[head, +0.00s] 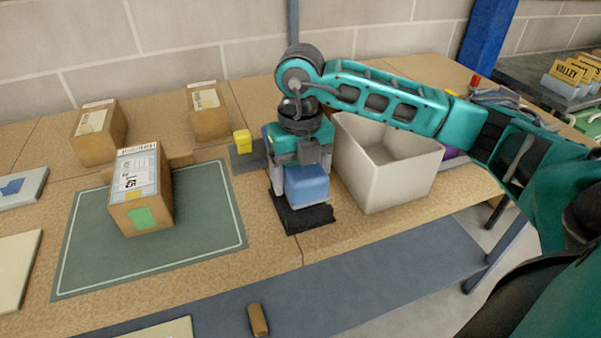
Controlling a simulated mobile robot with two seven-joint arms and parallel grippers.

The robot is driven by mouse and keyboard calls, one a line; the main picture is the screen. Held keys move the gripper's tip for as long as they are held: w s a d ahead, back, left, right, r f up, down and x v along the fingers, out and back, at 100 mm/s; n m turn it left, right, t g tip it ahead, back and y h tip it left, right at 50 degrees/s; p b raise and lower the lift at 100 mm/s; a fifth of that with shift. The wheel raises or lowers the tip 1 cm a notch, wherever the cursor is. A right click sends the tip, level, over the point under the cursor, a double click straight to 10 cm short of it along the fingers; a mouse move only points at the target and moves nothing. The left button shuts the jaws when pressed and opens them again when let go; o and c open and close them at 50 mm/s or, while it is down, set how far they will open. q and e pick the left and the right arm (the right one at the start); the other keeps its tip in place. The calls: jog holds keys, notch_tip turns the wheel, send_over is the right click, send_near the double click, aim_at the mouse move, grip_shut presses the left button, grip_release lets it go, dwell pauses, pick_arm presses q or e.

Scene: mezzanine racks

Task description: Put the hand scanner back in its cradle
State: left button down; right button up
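My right gripper (300,182) points down over the table, its arm coming in from the right. Its fingers are on either side of a blue block-shaped thing (308,187), directly above or on a black flat piece (305,219). I cannot tell whether the fingers press on the blue thing, or whether it touches the black piece. A yellow piece (242,139) with a dark grey block (246,161) sits just left of the gripper, partly hidden by it. No thing is clearly recognisable as the hand scanner or its cradle. My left gripper is not in view.
A white open bin (385,180) stands close to the right of the gripper. A labelled carton (142,190) stands on a green mat (205,225) at left. Two smaller cartons (98,134) (208,112) stand behind. A small brown block (257,320) is near the front.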

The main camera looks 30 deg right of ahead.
jog(key=shift+f, duration=0.15)
jog(key=shift+f+b, duration=0.9)
jog(key=shift+f, duration=0.1)
jog(key=o, duration=1.2)
notch_tip(320, 180, up, 12)
jog(key=shift+f+p, duration=0.15)
jog(key=shift+p, duration=0.45)
jog(key=shift+r, duration=0.65)
